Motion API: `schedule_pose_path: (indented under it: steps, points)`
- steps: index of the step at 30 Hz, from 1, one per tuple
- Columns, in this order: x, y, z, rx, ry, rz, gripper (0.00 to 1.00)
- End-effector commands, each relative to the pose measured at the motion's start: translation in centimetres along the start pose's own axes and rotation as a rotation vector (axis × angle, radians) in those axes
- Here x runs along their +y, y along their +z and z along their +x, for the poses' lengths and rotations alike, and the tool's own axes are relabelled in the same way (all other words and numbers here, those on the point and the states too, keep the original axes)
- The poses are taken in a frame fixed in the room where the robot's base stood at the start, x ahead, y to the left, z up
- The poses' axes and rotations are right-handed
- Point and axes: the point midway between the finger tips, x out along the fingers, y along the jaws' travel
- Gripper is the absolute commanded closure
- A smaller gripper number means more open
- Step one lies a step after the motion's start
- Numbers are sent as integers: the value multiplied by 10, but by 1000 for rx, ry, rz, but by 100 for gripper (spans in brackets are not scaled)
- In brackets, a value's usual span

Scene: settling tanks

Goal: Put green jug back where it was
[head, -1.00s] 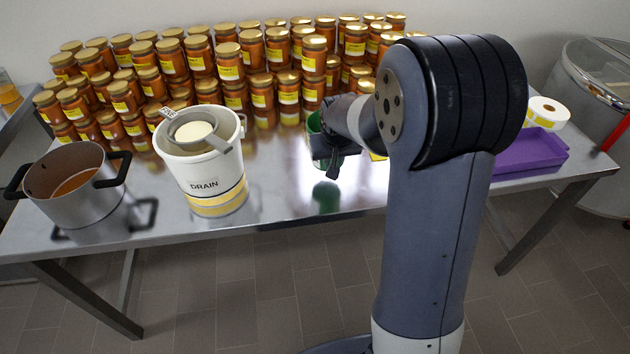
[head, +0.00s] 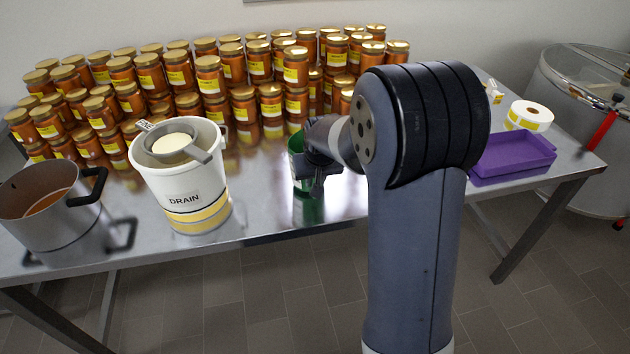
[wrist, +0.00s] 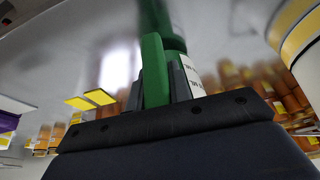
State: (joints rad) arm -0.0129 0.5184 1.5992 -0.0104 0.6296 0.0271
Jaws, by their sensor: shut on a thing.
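The green jug (head: 296,144) is at the front middle of the steel table, to the right of the white DRAIN bucket (head: 184,186). My gripper (head: 316,172) covers much of it in the head view. In the wrist view my gripper (wrist: 158,88) is shut on the jug's green handle (wrist: 154,65), and the jug's body with a white label (wrist: 205,76) shows behind. The jug looks upright. A green reflection shows below it on the tabletop; I cannot tell whether its base touches the table.
Many orange jars (head: 209,78) with yellow labels crowd the table's back. A steel pot (head: 62,212) stands left of the bucket. A purple tray (head: 512,155) and a label roll (head: 530,115) lie at the right. Bare tabletop (head: 262,205) lies between bucket and jug.

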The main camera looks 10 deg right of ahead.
Motion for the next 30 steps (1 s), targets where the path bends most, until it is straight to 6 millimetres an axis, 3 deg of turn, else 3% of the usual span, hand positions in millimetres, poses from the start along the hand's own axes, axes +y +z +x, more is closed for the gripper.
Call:
schedule_pose_path:
  steps: [3,14,15,21,30]
  points:
    - [0,4,10,1,0,0,100]
    - [0,6,14,3,0,0,100]
    - [0,6,14,2,0,0,79]
    - [0,5,13,2,0,0,62]
    - [0,5,12,2,0,0,58]
